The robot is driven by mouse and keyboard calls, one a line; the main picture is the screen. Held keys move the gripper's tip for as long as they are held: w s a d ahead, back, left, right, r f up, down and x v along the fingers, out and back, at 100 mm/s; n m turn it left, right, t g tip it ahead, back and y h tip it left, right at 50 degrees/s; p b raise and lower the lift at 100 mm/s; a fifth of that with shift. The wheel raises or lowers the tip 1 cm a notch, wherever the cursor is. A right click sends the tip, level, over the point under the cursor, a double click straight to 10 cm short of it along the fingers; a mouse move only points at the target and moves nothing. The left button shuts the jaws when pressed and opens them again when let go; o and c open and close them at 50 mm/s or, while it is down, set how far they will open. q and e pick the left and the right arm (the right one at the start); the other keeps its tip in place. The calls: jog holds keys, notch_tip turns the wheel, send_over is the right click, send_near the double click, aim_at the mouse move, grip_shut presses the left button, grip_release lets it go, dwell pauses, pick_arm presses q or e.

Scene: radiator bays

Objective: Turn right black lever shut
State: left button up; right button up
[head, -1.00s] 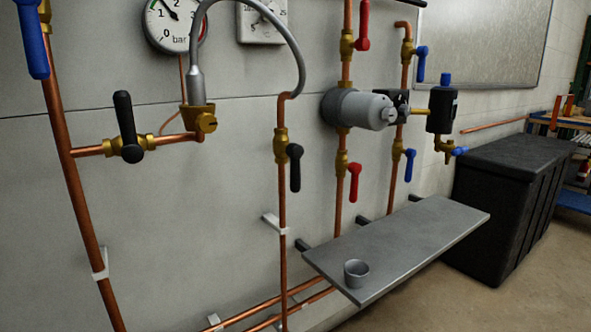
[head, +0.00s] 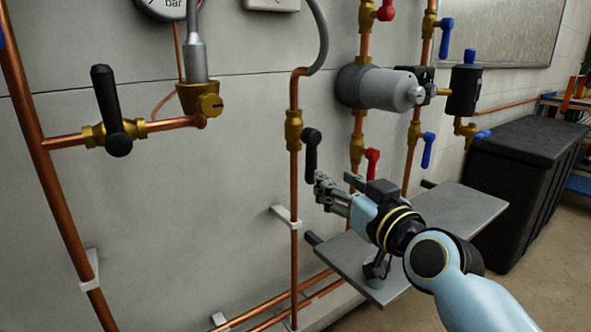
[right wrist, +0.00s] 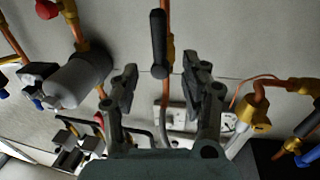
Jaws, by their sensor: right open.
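The right black lever (head: 311,155) hangs down from a brass valve (head: 293,130) on the vertical copper pipe, in line with the pipe. In the right wrist view the black lever (right wrist: 158,42) shows beyond the fingertips, roughly centred between them. My right gripper (head: 327,190) is open and empty just below the lever's lower end in the head view; it also shows in the right wrist view (right wrist: 159,70). I see no contact with the lever. The left black lever (head: 106,110) points up, across its horizontal pipe. My left gripper is not in view.
A grey shelf (head: 455,210) lies under and behind my right forearm. Red (head: 372,162) and blue (head: 428,150) levers hang on pipes to the right, below a grey cylinder (head: 380,88). A black bin (head: 530,165) stands at the right.

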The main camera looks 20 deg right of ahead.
aim_at(314, 166)
jog(key=w, duration=0.3)
jog(key=w+a, duration=0.1)
jog(key=w, duration=0.6)
jog(key=shift+w+a+b, duration=0.25)
jog(key=shift+w+b, duration=0.05)
jog(key=shift+b, duration=0.05)
jog(key=shift+c, duration=0.2)
jog(key=c, duration=0.9)
grip_shut()
jog(key=shift+f, duration=0.15)
